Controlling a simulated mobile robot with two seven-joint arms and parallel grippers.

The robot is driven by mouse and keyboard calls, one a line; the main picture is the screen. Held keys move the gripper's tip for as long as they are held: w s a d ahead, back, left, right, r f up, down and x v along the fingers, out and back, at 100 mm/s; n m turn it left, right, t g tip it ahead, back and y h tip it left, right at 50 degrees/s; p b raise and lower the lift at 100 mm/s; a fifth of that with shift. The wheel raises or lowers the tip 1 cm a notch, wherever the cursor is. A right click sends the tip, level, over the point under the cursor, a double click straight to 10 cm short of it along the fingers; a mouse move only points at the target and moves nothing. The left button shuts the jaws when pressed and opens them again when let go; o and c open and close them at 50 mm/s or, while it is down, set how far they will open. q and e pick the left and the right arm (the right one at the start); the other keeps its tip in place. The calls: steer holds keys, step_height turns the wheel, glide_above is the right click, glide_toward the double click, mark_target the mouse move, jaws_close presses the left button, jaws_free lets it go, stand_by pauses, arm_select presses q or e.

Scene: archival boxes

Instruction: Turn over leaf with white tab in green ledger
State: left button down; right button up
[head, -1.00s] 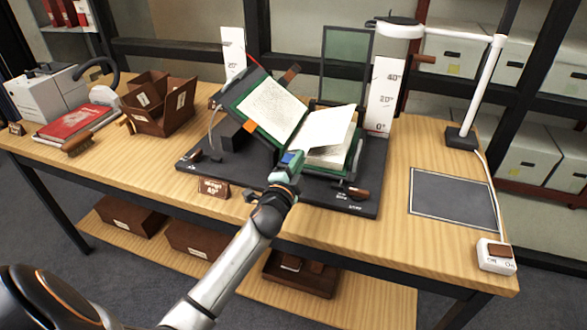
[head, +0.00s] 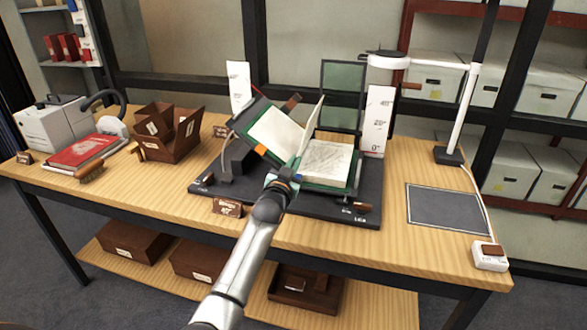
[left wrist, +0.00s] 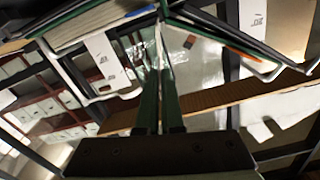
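The green ledger (head: 352,176) lies open on a dark cradle (head: 230,197), its left side propped up at a slant and its right side lower. One white leaf (head: 309,128) stands nearly upright near the middle, between the left page (head: 276,135) and the right page (head: 325,162). My left gripper (head: 286,177) is at the ledger's near edge, by the foot of this leaf. In the left wrist view its two dark green fingers (left wrist: 160,95) are close together, apparently with the thin leaf between them. I cannot make out a white tab. My right gripper is out of view.
An orange tab (head: 261,151) sticks out at the left page's edge. A green glass panel (head: 342,90) and white scale boards (head: 377,120) stand behind. A lamp post (head: 463,105) and grey mat (head: 447,208) are right; brown box holders (head: 170,145) and a red book (head: 84,151) are left.

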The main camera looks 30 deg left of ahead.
arm_select(q)
steer(key=shift+s+a+r+n+p, duration=0.15)
steer(key=shift+a+n+p, duration=0.25)
steer(key=shift+a+n, duration=0.75)
steer(key=shift+s+a+f+n+p, duration=0.15)
steer(key=shift+a+n+p, duration=0.25)
steer(key=shift+n, duration=1.4)
steer(key=shift+s+a+r+n+p, duration=0.15)
steer(key=shift+s+a+n+p, duration=0.2)
steer(key=shift+a+n, duration=0.8)
steer(key=shift+w+d+n, duration=0.1)
steer(key=shift+d+n, duration=0.2)
steer(key=shift+n, duration=0.1)
steer(key=c, duration=1.1)
jaws_free()
steer(key=shift+o, duration=0.2)
